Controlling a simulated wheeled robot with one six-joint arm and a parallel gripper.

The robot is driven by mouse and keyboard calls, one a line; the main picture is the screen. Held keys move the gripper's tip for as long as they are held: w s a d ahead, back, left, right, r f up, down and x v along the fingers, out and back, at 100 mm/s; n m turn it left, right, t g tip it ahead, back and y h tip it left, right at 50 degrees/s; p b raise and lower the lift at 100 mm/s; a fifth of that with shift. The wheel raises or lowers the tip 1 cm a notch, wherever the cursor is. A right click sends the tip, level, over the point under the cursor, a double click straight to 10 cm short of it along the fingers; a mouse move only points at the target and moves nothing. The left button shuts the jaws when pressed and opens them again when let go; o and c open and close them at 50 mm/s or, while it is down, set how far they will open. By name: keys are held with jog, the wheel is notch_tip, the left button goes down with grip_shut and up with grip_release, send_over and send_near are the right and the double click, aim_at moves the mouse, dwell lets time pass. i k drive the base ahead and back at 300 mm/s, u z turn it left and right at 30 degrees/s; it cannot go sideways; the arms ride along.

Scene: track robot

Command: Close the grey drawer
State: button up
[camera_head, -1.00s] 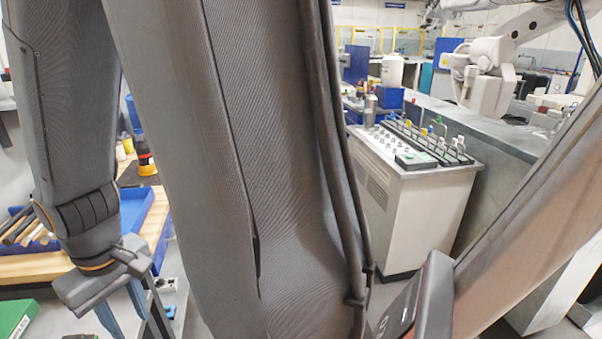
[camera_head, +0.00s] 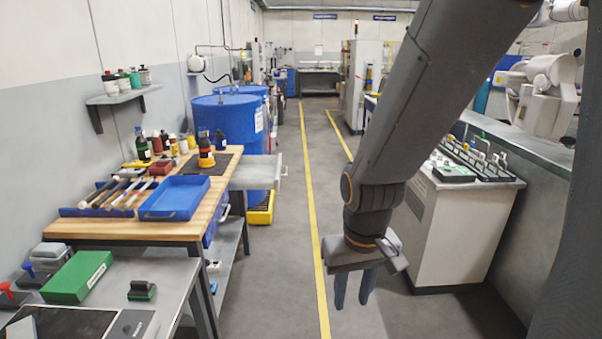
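The grey drawer (camera_head: 257,173) juts out from the right side of the wooden-topped workbench (camera_head: 130,229), pulled out toward the aisle. A handle (camera_head: 283,168) shows on its right-hand front face. My gripper (camera_head: 354,301) hangs over the aisle with its two blue fingers pointing down. It is nearer to me and to the right of the drawer, well apart from it. The fingers have a gap between them and hold nothing.
A blue tray (camera_head: 174,198), bottles and tools lie on the workbench. A blue drum (camera_head: 228,118) and a yellow bin (camera_head: 262,209) stand behind the drawer. A white control cabinet (camera_head: 465,235) stands right of my gripper. The aisle floor is clear.

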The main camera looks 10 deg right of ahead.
aim_at(251, 172)
jog(key=z, duration=0.6)
jog(key=i, duration=0.7)
jog(key=z, duration=0.45)
jog(key=i, duration=1.35)
jog(key=u, duration=1.3)
jog(key=i, duration=0.35)
jog(key=u, duration=0.4)
